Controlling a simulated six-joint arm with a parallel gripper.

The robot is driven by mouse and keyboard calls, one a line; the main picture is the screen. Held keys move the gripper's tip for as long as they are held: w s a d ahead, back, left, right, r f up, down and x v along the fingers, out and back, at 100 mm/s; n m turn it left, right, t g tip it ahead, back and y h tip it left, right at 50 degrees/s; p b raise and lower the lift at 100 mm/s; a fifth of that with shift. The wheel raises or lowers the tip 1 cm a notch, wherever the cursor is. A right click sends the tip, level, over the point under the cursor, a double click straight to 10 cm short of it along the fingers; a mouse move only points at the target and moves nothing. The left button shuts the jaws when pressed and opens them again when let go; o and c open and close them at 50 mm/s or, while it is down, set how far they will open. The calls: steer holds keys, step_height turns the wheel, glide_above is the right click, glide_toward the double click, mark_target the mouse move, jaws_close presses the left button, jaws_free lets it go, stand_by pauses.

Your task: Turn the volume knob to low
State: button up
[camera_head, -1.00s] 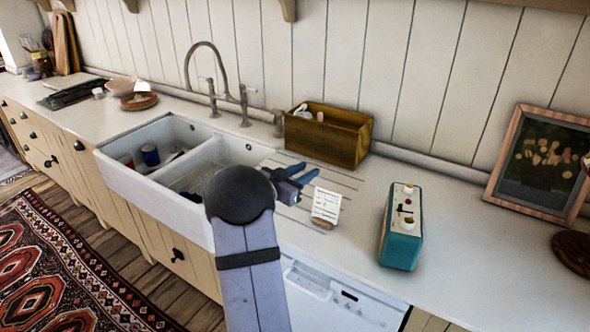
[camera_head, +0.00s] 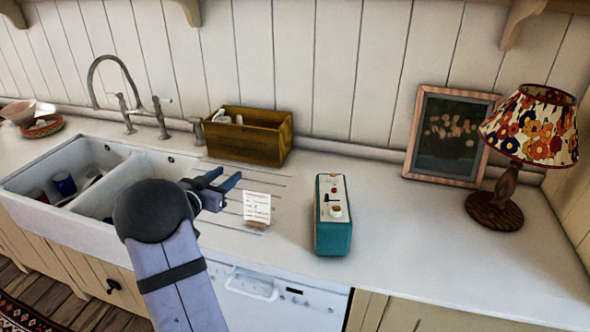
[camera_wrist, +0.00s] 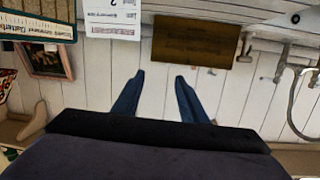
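A teal radio-like box (camera_head: 333,238) with a pale top panel stands on the counter right of the sink. Its top carries a pale knob (camera_head: 337,211) near the front, a small dark slider-like mark and smaller knobs farther back. Which knob is the volume knob is too small to tell. My gripper (camera_head: 226,180) is left of the box, above the drainboard, apart from it. Its two blue fingers, also in the wrist view (camera_wrist: 158,85), are spread with nothing between them.
A small white card (camera_head: 257,207) on a stand is between my gripper and the box. A wooden crate (camera_head: 262,145) stands behind. A floral lamp (camera_head: 535,130) and framed picture (camera_head: 413,165) are at right. The sink (camera_head: 70,225) is left. Counter right of the box is clear.

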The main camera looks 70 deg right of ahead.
steer(key=s+d+r+m+g+p, duration=0.1)
steer(key=s+d+r+g+p, duration=0.2)
steer(key=s, duration=0.5)
steer(key=s+d+r+m+g+y+p, duration=0.1)
steer(key=s+d+m+p, duration=0.15)
steer(key=s+d, duration=0.35)
steer(key=s+d+r+g+p, duration=0.2)
steer(key=s+d+p, duration=0.15)
steer(key=s, duration=0.55)
steer(key=d+r+n+t+h+p, duration=0.1)
steer(key=d+r+t+p, duration=0.15)
steer(key=d+r, duration=0.35)
steer(key=w+d+r+n+t+p, duration=0.2)
steer(key=d+n+t, duration=0.15)
steer(key=d, duration=0.25)
steer(key=m+g+y, duration=0.2)
steer(key=m+y, duration=0.5)
steer(key=y, duration=0.6)
glide_toward(333, 175)
steer(key=shift+p+x, duration=1.75)
steer(key=shift+x, duration=2.2)
